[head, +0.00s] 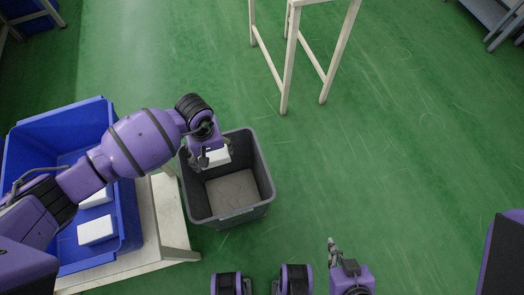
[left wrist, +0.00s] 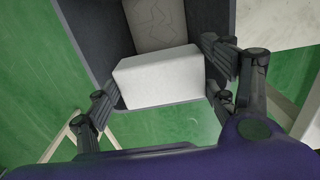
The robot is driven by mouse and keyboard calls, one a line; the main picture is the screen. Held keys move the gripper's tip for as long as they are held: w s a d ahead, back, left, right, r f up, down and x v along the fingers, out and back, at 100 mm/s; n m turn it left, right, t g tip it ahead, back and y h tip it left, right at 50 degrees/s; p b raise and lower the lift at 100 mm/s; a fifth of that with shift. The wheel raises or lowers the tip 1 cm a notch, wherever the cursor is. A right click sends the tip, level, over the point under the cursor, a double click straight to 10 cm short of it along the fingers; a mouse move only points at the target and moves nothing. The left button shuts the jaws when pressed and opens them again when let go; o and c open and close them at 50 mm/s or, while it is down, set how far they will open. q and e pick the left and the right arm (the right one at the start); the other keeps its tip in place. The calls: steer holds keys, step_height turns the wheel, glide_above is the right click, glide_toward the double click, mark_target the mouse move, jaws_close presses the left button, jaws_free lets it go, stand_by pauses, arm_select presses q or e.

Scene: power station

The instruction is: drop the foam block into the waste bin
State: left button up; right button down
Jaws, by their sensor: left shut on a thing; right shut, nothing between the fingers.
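The white foam block (head: 217,157) is held between the fingers of my left gripper (head: 214,158), over the far part of the waste bin's opening. In the left wrist view the block (left wrist: 160,77) sits between both fingers, with the bin behind it. The waste bin (head: 263,171) is a dark grey open box on the green floor, and its visible bottom looks empty. My right gripper (head: 333,246) is at the bottom of the head view, shut and empty, away from the bin.
A blue crate (head: 128,215) on a pale table (head: 166,215) stands left of the bin and holds white blocks (head: 97,230). A pale-legged stand (head: 290,60) is at the top. The green floor right of the bin is clear.

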arm_select(q)
steer(key=f+b, duration=0.1)
steer(key=f, duration=0.2)
steer(key=f+b, duration=0.1)
steer(key=shift+s+f+b, duration=0.25)
steer(key=shift+b, duration=0.05)
steer(key=shift+f+b, duration=0.3)
steer(key=shift+f, duration=0.1)
steer(key=shift+w, duration=0.1)
steer(key=o, duration=0.8)
arm_select(e)
steer(key=f, duration=0.1)
steer(key=s+f, duration=0.1)
steer(key=f, duration=0.1)
steer(key=shift+a, duration=0.2)
steer(key=shift+s+f, duration=0.1)
steer(key=shift+f, duration=0.05)
arm_select(q)
steer(key=shift+w+r, duration=0.1)
steer(key=shift+r, duration=0.45)
step_height(320, 180, up, 11)
